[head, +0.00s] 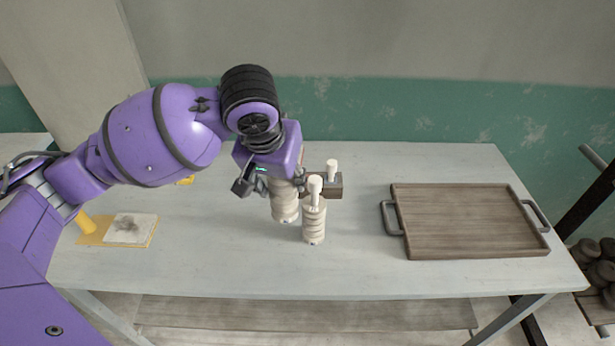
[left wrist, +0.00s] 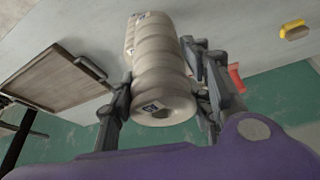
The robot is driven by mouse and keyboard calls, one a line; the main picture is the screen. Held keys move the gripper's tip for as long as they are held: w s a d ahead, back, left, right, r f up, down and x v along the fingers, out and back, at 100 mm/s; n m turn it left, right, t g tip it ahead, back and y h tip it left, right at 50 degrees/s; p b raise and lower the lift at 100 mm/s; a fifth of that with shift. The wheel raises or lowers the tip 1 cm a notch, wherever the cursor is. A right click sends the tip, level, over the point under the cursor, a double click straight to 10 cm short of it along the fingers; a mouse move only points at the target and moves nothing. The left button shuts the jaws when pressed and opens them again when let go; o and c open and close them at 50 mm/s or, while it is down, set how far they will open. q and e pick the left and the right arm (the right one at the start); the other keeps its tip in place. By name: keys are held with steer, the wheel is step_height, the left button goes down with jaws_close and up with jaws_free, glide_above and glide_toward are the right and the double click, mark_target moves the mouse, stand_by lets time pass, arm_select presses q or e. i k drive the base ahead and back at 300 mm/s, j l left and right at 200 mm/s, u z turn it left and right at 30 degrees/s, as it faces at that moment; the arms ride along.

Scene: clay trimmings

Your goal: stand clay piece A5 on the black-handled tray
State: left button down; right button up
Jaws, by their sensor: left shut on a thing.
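My left gripper (head: 284,187) is shut on a pale ribbed clay piece (head: 284,208), which hangs upright below it, left of the middle of the table. The brown tray (head: 470,222) with dark handles lies empty farther right. My right gripper is not in view.
A dark block (head: 325,187) and a pale knob (head: 332,168) show just behind the second piece. A yellow board with a pale tile (head: 130,229) lies at the left. The table (head: 360,270) is bare between the clay pieces and the tray. Dark round things (head: 597,268) sit beyond the right edge.

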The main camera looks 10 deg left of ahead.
mark_target(465, 217)
steer(key=k+l+z, duration=0.2)
steer(key=k, duration=0.4)
steer(key=i+z, duration=0.15)
steer(key=z, duration=0.35)
steer(key=i+z, duration=0.15)
steer(key=z, duration=0.35)
steer(key=i+j, duration=0.1)
steer(key=i, duration=0.5)
steer(key=i+j, duration=0.1)
steer(key=i, duration=0.45)
